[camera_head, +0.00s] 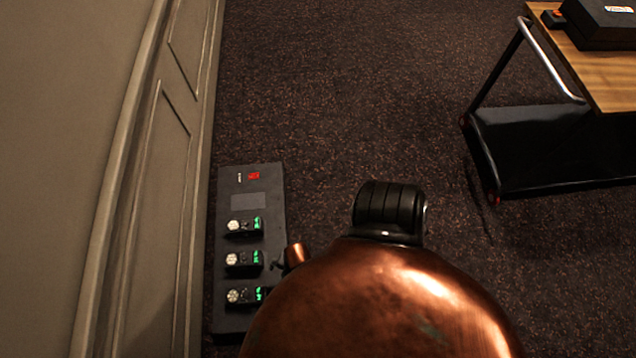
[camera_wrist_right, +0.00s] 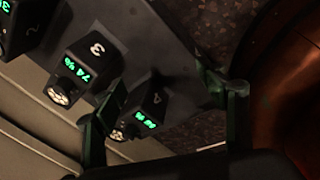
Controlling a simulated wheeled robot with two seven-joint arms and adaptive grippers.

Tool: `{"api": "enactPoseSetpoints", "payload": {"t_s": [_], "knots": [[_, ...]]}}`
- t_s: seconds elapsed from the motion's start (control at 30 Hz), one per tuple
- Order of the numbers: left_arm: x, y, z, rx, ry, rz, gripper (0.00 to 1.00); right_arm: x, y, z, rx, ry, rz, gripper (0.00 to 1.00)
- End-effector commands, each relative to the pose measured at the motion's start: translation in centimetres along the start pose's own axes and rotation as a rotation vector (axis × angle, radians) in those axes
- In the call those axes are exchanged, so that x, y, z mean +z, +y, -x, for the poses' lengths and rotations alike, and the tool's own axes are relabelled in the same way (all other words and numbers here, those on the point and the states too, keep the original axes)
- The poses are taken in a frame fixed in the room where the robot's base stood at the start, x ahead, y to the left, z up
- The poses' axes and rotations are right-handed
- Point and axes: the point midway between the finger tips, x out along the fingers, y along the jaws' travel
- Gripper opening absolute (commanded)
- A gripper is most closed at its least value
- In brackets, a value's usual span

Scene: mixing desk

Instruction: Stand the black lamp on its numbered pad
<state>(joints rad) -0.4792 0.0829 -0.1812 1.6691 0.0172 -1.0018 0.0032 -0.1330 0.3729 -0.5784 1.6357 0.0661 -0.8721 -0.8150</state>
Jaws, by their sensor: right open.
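Several black lamps, each a block with a pale round cluster and a green readout, stand in a row on a long dark board (camera_head: 236,201) on the floor. The head view shows an upper lamp (camera_head: 243,226), a middle lamp (camera_head: 242,260) and a lower lamp (camera_head: 243,296). In the right wrist view, one block is marked 3 (camera_wrist_right: 92,60) and the end block appears marked 4 (camera_wrist_right: 153,101). My right gripper (camera_wrist_right: 170,102) is open, its fingers apart on either side of the end block in the picture. Contact cannot be told. My left gripper is not in view.
A panelled wall (camera_head: 150,200) runs close along the board's left side. Carpet (camera_head: 350,90) is clear beyond it. A dark trolley (camera_head: 530,150) with a wooden top (camera_head: 608,82) stands at the upper right, carrying a black case (camera_head: 600,25).

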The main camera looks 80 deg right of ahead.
Motion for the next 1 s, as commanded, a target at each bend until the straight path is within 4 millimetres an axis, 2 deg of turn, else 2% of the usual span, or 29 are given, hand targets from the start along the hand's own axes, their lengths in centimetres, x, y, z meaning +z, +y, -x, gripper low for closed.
{"api": "enactPoseSetpoints", "payload": {"t_s": [0.03, 0.2, 0.3, 0.4, 0.57, 1.0], "knots": [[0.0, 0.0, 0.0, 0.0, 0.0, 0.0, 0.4, 1.3, -2.7, 0.2, -0.03, -0.022, -0.205, 0.66], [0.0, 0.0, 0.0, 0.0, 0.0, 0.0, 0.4, 6.2, -10.6, 1.5, -0.089, -0.137, -0.832, 0.66], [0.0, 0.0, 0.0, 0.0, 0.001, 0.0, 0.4, 8.6, -14.6, 2.5, -0.104, -0.208, -1.1, 0.66], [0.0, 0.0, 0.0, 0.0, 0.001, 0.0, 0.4, 10.0, -17.4, 3.3, -0.108, -0.261, -1.271, 0.66], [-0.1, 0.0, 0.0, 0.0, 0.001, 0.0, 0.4, 11.0, -18.9, 3.8, -0.107, -0.293, -1.369, 0.66], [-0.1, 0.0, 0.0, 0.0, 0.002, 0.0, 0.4, 11.0, -18.8, 3.8, -0.107, -0.292, -1.365, 0.66]]}}
